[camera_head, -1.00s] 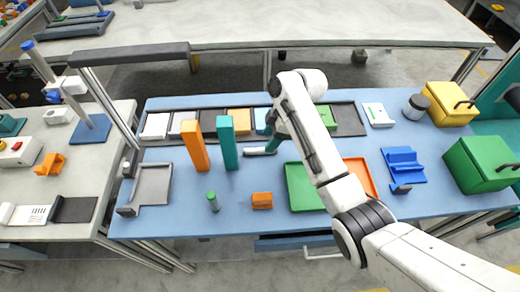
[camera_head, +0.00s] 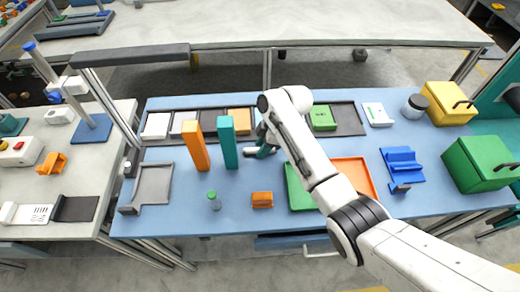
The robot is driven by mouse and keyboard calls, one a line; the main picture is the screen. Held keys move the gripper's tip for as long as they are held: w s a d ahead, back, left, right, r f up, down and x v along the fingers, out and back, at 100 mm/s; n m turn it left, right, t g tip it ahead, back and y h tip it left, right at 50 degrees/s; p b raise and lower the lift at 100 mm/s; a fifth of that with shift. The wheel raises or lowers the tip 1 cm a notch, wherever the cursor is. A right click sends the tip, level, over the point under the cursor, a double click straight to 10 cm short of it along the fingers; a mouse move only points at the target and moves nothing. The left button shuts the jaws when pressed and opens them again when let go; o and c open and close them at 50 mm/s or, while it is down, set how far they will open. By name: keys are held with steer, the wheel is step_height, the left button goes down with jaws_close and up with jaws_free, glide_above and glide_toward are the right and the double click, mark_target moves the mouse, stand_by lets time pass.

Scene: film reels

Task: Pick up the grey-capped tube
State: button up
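A small pale grey, tube-like thing (camera_head: 250,150) lies on the blue table just right of the teal block. It may be the grey-capped tube, but it is too small to make out a cap. My gripper (camera_head: 264,149) is low at its right end, overlapping it in the picture. Whether it touches the thing, and whether its fingers are open or shut, is too small and hidden to tell. A green-capped tube (camera_head: 214,201) stands upright nearer the table's front edge.
A tall orange block (camera_head: 196,146) and a tall teal block (camera_head: 228,143) stand left of my gripper. Bins with flat items line the back. A green tray (camera_head: 301,192), an orange tray (camera_head: 356,172) and a small orange block (camera_head: 262,200) lie in front.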

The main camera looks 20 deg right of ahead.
jaws_close()
stand_by(0.8)
